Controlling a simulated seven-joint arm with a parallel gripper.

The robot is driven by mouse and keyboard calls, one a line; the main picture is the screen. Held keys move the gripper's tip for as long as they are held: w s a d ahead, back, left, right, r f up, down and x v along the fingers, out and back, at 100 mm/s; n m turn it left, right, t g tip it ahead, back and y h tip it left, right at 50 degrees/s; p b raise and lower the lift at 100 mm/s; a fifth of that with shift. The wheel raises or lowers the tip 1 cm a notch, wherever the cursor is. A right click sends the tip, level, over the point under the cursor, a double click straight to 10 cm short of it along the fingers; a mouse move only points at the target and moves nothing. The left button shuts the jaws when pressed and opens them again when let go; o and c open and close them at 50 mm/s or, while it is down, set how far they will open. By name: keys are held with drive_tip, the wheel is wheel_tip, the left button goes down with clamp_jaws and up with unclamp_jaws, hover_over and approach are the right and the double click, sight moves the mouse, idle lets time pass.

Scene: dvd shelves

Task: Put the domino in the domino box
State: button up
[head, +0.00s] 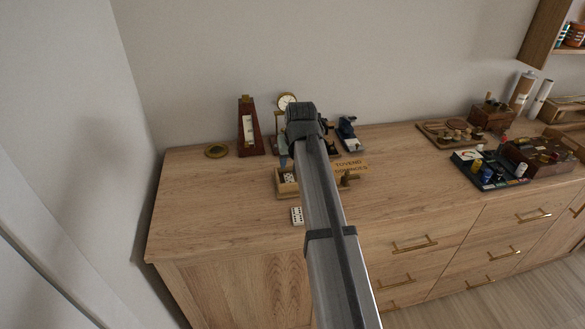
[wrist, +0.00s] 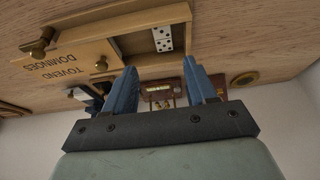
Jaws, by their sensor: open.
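A white domino (head: 297,215) with black dots lies flat on the dresser top, just in front of the wooden domino box (head: 288,194). The box is partly open, with its lettered lid (head: 351,165) to the right. Another white domino (head: 289,178) shows inside the box; the wrist view shows a dotted domino (wrist: 162,38) at one end of the box opening (wrist: 150,17). My gripper (head: 284,160) is above the back of the box, with blue fingers apart and nothing between them (wrist: 160,78). My arm hides part of the box and lid.
A metronome (head: 250,128), a small clock (head: 287,101) and a round brass item (head: 216,151) stand behind the box. Game trays (head: 490,170) fill the far right. The dresser's left front is clear.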

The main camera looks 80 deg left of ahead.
drive_tip(key=shift+v, duration=1.45)
